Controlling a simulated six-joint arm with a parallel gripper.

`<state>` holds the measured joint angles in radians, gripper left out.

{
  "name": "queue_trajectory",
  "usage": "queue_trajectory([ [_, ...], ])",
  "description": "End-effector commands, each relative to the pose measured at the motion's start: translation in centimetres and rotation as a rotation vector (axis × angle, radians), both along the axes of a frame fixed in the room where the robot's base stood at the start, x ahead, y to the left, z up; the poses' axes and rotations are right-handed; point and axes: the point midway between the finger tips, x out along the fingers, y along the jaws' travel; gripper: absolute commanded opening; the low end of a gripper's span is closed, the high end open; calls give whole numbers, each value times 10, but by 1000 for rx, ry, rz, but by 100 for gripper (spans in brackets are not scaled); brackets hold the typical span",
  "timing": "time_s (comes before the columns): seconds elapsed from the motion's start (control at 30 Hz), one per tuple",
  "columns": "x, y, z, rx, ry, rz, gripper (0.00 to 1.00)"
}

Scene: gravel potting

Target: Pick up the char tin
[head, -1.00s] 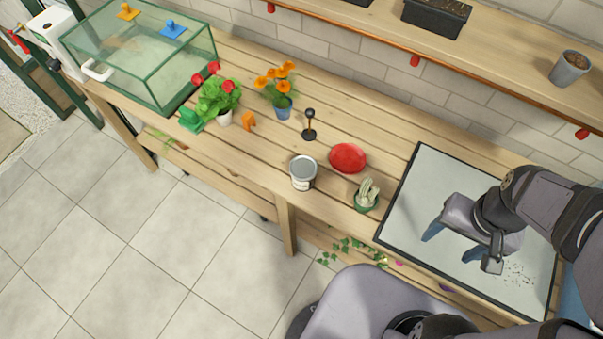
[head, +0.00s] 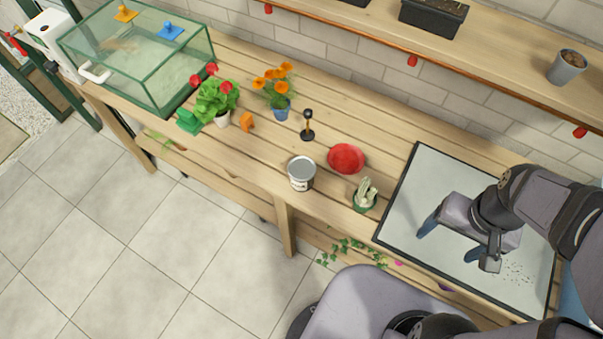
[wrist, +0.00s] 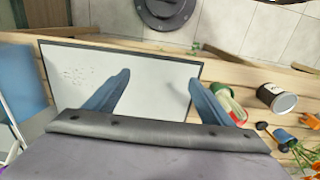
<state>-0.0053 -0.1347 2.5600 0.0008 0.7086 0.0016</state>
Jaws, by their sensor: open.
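The char tin (head: 301,174) is a white can with a grey top and dark lettering. It stands upright near the front edge of the wooden bench in the head view, left of the cactus and the red dish. In the wrist view the tin (wrist: 276,98) shows at the right. My gripper (head: 449,243) is over the white tray at the right of the bench, well to the right of the tin. Its two blue fingers (wrist: 161,100) are spread apart with nothing between them.
A small cactus (head: 365,195) and a red dish (head: 345,158) lie between tin and tray (head: 407,187). A black-and-gold stand (head: 307,126) is behind the tin. Potted orange flowers (head: 273,88), a red-flowered plant (head: 215,98) and a glass tank (head: 140,60) are further left.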

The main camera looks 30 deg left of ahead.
Motion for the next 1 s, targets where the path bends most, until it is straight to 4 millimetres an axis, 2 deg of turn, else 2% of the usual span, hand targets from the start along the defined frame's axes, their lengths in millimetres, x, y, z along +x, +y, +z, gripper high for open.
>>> queue_trajectory([
  [0.17,22,21,-19,20,-83,72,76],
  [0.27,47,47,-36,42,-183,153,76],
  [0.4,86,101,-59,86,-375,294,76],
  [0.6,124,185,-73,142,-670,476,76],
  [0.8,132,267,-73,185,-983,630,76],
  [0.9,126,301,-66,199,-1137,690,76],
  [1.0,115,326,-58,207,-1270,732,76],
])
